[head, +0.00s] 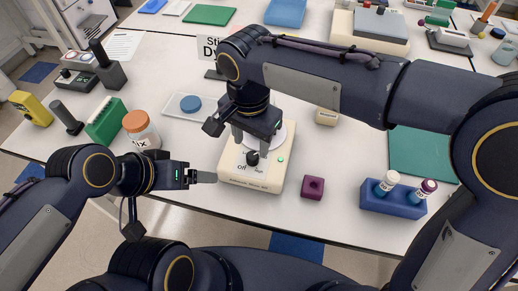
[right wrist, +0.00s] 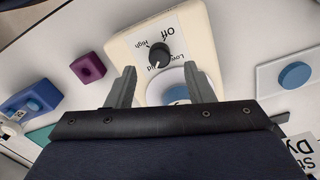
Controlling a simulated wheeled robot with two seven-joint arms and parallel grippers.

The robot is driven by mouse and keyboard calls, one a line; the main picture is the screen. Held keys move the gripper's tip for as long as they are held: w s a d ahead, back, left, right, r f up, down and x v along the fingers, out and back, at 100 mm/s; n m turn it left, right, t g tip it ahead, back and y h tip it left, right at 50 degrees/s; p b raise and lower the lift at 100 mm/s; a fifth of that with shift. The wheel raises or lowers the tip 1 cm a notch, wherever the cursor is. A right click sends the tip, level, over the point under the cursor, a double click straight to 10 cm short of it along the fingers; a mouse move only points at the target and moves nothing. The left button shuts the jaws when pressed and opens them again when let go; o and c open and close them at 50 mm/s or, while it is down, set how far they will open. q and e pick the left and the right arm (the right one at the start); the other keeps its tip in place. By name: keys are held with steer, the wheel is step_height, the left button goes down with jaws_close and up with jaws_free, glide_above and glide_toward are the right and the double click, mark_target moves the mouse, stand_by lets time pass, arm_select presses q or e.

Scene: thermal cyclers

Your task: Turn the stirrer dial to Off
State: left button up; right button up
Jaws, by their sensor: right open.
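The stirrer (head: 236,176) is a cream box with a round white top plate, near the front edge of the table. Its black dial (head: 252,158) is on the front panel; in the right wrist view the dial (right wrist: 160,54) is ringed by the labels Off, High, Mid and Low. Its pale mark seems to point toward Mid. My right gripper (head: 252,143) is above the panel, pointing down. In its wrist view the open fingers (right wrist: 160,72) are either side of the dial's line, apart from it and empty. My left gripper (head: 203,176) is left of the stirrer; its opening is unclear.
A purple block (head: 312,187) and a blue tube rack (head: 393,204) stand right of the stirrer. An orange-capped jar (head: 141,130) and a green rack (head: 105,121) stand left. A blue disc (head: 191,104) lies on a pale plate behind. The table between stirrer and purple block is clear.

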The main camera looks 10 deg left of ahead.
mark_target(252, 156)
steer(key=shift+d+f, duration=0.1)
steer(key=shift+f, duration=2.25)
steer(key=shift+c, duration=0.3)
steer(key=c, duration=0.9)
steer(key=shift+c, duration=0.2)
